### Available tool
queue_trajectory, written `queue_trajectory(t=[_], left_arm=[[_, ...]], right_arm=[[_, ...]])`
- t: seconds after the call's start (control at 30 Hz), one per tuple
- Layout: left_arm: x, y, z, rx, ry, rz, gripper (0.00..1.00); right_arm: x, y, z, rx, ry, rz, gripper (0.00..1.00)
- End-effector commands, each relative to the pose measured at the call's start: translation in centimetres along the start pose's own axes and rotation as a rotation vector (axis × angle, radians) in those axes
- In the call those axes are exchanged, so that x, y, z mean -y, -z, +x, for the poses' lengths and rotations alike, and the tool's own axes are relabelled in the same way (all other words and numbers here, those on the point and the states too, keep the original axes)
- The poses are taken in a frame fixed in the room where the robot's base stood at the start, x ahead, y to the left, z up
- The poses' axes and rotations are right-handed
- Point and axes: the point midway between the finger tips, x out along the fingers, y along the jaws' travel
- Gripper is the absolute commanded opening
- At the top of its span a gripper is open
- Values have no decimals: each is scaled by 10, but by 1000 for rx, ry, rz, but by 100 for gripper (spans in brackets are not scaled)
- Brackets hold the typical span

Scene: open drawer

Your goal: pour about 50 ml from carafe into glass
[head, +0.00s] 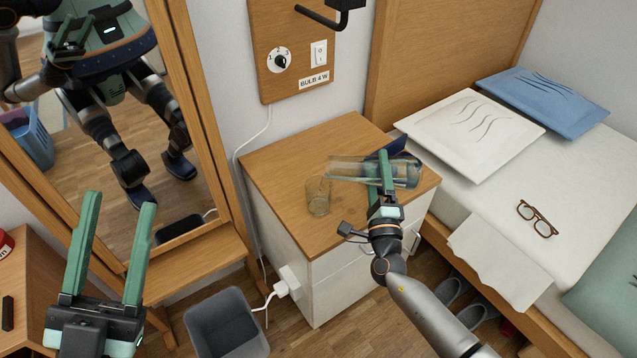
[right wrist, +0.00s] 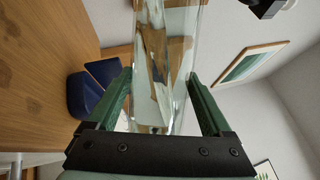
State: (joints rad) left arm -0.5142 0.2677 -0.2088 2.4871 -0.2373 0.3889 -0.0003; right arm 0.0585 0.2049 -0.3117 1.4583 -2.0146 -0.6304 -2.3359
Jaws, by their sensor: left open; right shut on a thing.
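A clear carafe (head: 350,171) is tipped nearly level above the nightstand, its mouth end toward the left. My right gripper (head: 385,168) is shut on the carafe; in the right wrist view the carafe (right wrist: 168,60) lies between the green fingers. A clear glass (head: 318,197) stands upright on the nightstand, just below the carafe's mouth end. Whether liquid is flowing, and how much is in the glass, I cannot tell. My left gripper (head: 115,245) is open and empty at the lower left, away from both.
The nightstand top (head: 290,165) is mostly clear. A dark blue object (right wrist: 95,88) stands behind the carafe. A mirror (head: 130,120) stands left, a grey bin (head: 225,325) on the floor, and a bed with glasses (head: 537,218) at right.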

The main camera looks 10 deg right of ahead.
Motion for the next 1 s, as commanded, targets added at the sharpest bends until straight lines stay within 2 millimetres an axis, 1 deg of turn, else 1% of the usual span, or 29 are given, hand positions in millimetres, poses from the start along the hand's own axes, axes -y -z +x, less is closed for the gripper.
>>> queue_trajectory(t=[0.03, 0.27, 0.47, 0.7, 1.0], left_arm=[[0, 0, 1, 3, 1, -1, 50], [1, -3, 1, 23, 3, -5, 50], [1, -13, 0, 62, 5, -16, 50], [-1, -29, -4, 119, 5, -28, 50], [-1, -28, -4, 118, 7, -29, 50]], right_arm=[[4, -1, 2, 1, 9, -3, 0], [5, -1, 2, 4, 9, -15, 0], [6, -2, 3, 7, 9, -25, 0], [7, -2, 3, 9, 9, -34, 0], [7, -2, 3, 9, 9, -33, 0]])
